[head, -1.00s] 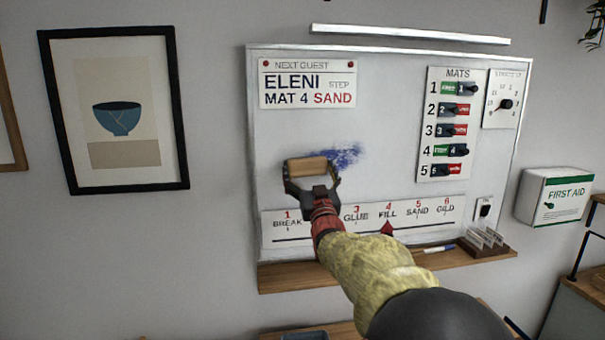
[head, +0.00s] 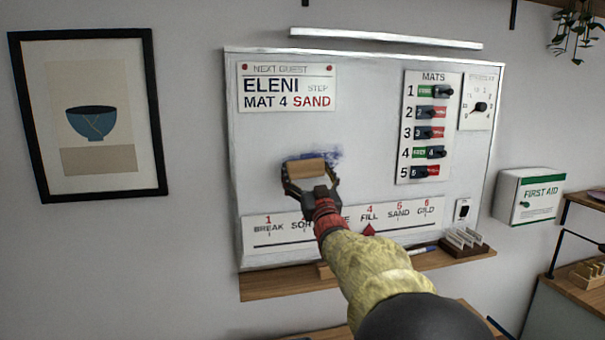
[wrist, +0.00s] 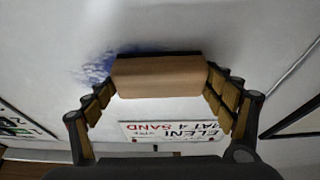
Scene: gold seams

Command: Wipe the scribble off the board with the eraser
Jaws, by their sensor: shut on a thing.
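My gripper (head: 311,187) is shut on the eraser (head: 305,168), a tan block with a dark felt side. The eraser also shows between the fingers in the wrist view (wrist: 158,77), its dark side toward the board. The white board (head: 370,150) hangs on the wall. The blue scribble (head: 334,157) is a smudge at the eraser's upper right; the eraser and gripper hide part of that area. In the wrist view the scribble (wrist: 95,68) shows to the left of the eraser. The eraser is at the board's face; I cannot tell whether it touches.
A mats panel (head: 428,128) and a dial (head: 479,108) sit at the board's right. A name card (head: 288,88) is above the eraser, a step strip (head: 280,235) below. A wooden ledge (head: 290,283) carries a marker (head: 422,250) and a card holder (head: 465,243).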

